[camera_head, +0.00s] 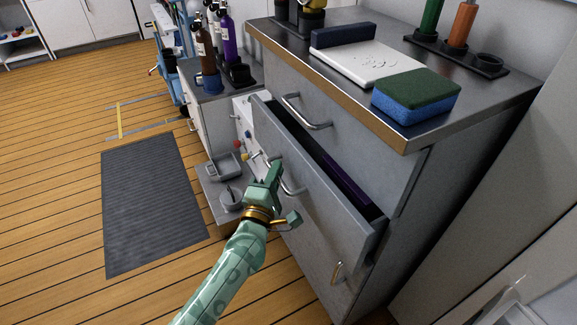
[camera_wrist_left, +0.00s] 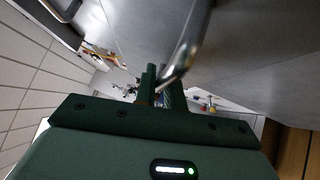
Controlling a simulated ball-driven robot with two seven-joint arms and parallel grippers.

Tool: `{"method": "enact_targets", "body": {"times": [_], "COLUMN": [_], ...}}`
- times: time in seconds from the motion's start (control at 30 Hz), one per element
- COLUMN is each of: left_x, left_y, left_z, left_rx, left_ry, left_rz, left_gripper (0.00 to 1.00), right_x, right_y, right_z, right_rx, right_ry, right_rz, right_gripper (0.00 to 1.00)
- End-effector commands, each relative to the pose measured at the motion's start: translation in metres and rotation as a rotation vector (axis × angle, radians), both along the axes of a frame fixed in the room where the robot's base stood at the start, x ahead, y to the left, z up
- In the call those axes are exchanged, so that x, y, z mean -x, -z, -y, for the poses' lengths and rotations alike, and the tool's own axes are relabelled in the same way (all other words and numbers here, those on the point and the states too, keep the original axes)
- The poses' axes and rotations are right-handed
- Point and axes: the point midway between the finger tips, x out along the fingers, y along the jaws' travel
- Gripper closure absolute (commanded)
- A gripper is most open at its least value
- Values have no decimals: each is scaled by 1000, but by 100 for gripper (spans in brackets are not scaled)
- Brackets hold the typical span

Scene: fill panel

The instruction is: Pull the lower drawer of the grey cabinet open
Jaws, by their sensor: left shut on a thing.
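The grey cabinet (camera_head: 410,172) stands at the right in the head view. Its upper drawer, with a curved metal handle (camera_head: 308,118), is shut. The lower drawer (camera_head: 325,192) stands partly open, with a dark gap and a purple item (camera_head: 345,182) inside. My green left gripper (camera_head: 272,176) is shut on the lower drawer's handle (camera_head: 292,188), in front of the drawer face. In the left wrist view the metal handle (camera_wrist_left: 186,58) runs down to the fingers (camera_wrist_left: 163,88), which partly hide it. My right gripper is not in view.
A sponge (camera_head: 415,95), a white board (camera_head: 368,62) and bottles stand on the tops. Below the drawer is a door with a small handle (camera_head: 337,272). A low shelf (camera_head: 215,190) stands left of the gripper. A dark mat (camera_head: 150,200) lies on open wooden floor.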

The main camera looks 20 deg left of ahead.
Motion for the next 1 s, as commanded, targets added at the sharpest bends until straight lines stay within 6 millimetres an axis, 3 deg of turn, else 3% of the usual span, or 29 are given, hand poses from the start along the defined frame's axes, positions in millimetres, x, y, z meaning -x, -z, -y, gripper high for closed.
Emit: {"method": "enact_targets", "body": {"times": [0.03, 0.17, 0.3, 0.5, 0.7, 1.0], "left_x": [10, 36, 62, 94, 113, 122], "left_y": [-3, -3, -2, 0, 0, 1], "left_z": [-8, -27, -48, -72, -88, -95], "left_rx": [-6, -7, -7, -4, -2, -1], "left_ry": [0, 1, 2, 2, 2, 0], "left_rz": [-2, -2, -4, -3, -3, -3], "left_gripper": [100, 100, 100, 100, 100, 100], "right_x": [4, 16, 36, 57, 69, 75], "right_y": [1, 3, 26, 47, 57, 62], "right_z": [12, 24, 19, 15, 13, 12], "right_rx": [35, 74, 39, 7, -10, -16], "right_ry": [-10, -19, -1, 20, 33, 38], "right_rz": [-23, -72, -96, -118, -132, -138], "right_gripper": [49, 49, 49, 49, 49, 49]}}
